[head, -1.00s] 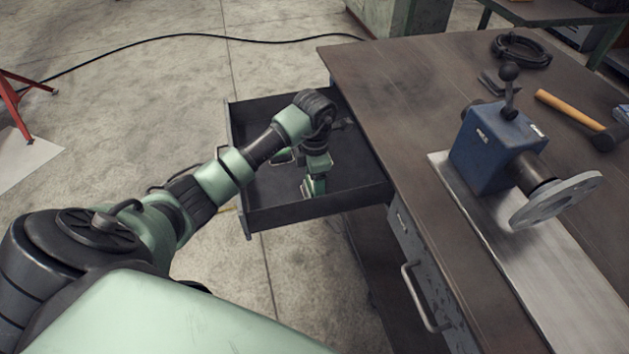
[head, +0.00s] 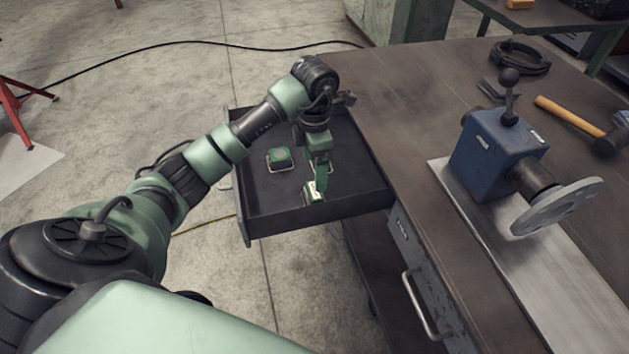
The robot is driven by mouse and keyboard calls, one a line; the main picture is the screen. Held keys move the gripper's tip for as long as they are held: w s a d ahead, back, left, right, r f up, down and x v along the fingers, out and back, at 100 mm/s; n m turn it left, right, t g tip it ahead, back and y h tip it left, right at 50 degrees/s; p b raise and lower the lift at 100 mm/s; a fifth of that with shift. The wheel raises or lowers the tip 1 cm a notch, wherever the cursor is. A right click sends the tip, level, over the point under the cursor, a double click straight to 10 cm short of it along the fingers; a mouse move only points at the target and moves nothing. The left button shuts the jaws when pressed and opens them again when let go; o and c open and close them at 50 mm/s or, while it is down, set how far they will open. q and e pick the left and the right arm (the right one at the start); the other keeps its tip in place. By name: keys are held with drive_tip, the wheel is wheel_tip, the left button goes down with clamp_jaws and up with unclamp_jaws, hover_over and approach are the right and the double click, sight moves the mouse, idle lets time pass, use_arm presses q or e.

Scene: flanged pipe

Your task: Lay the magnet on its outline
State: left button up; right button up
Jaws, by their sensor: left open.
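The magnet appears to be the small green block (head: 279,157) lying flat in the open drawer (head: 265,224), left of my left gripper. A thin pale outline shows around its edge on the dark drawer floor. My left gripper (head: 317,182) is open over the drawer, pointing down, and stands apart from the green block on its right. I see nothing between its fingers. Whether its fingertips touch the drawer floor, I cannot tell. My right gripper is not in view.
The drawer's raised walls surround the gripper. The workbench (head: 400,110) stands to the right, with a blue vise-like fixture and flanged pipe (head: 485,152) on a metal plate. A hammer (head: 570,115) and a black cable coil (head: 520,57) lie farther back.

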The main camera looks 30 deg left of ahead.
use_arm(q)
wheel_tip(320, 180, up, 4)
drive_tip(key=shift+f, duration=0.15)
idle(0.6)
